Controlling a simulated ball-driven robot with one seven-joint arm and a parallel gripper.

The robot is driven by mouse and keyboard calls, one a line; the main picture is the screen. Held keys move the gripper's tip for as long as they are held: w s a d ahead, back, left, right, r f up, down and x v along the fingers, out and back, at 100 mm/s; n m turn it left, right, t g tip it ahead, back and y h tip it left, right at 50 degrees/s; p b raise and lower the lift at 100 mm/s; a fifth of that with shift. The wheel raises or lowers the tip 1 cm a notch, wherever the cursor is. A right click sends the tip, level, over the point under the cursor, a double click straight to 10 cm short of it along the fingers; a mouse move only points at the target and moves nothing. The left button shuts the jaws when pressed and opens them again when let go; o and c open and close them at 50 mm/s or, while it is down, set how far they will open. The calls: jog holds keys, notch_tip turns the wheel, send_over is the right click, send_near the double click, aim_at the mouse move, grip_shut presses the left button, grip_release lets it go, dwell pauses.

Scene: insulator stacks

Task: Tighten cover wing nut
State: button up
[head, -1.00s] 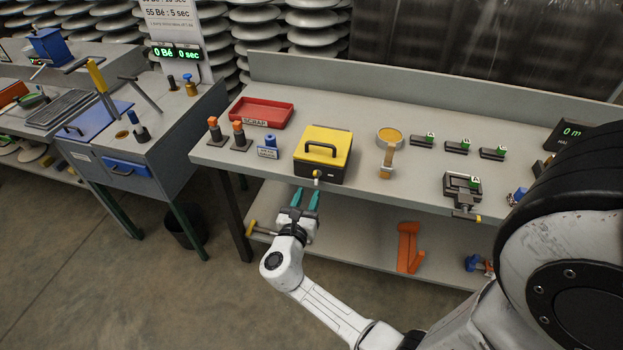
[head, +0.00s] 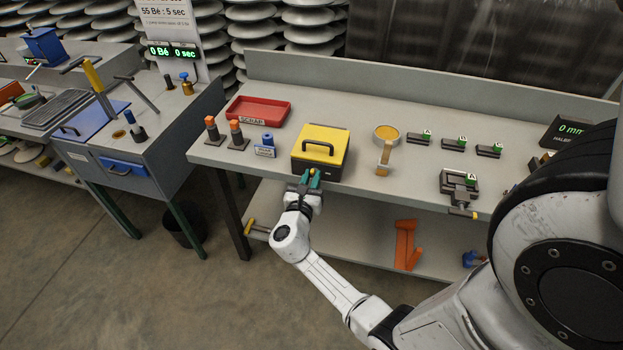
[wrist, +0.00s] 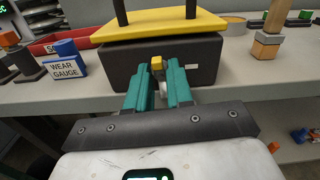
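The box with the yellow lid (head: 322,138) and dark body stands at the front edge of the bench, with a black handle on top; it also shows in the wrist view (wrist: 160,62). The small yellow wing nut (wrist: 157,64) sits on its front face, low in the middle; it shows in the head view (head: 313,171) too. My gripper (head: 306,178) is at the box front, its teal fingers pointing at it. In the wrist view the fingers (wrist: 160,75) stand apart on either side of the nut, closer to it on the left. I see no clear grip on it.
Left of the box are a blue wear gauge (head: 267,146) and orange-topped posts (head: 235,130). A red scrap tray (head: 258,110) lies behind. A round yellow-topped piece (head: 387,132) stands to the right. The bench's front edge (head: 400,200) runs just below the box.

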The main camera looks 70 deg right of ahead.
grip_shut()
jog(key=shift+f+b, duration=0.1)
jog(key=shift+b, duration=0.25)
jog(key=m+b, duration=1)
jog(key=b, duration=0.1)
jog(key=m+b, duration=0.5)
jog(key=shift+s+f+m+b, duration=0.15)
jog(key=shift+s+m+b, duration=0.15)
jog(key=shift+s+m, duration=0.1)
dwell(0.7)
jog(key=shift+o, duration=1.9)
grip_release()
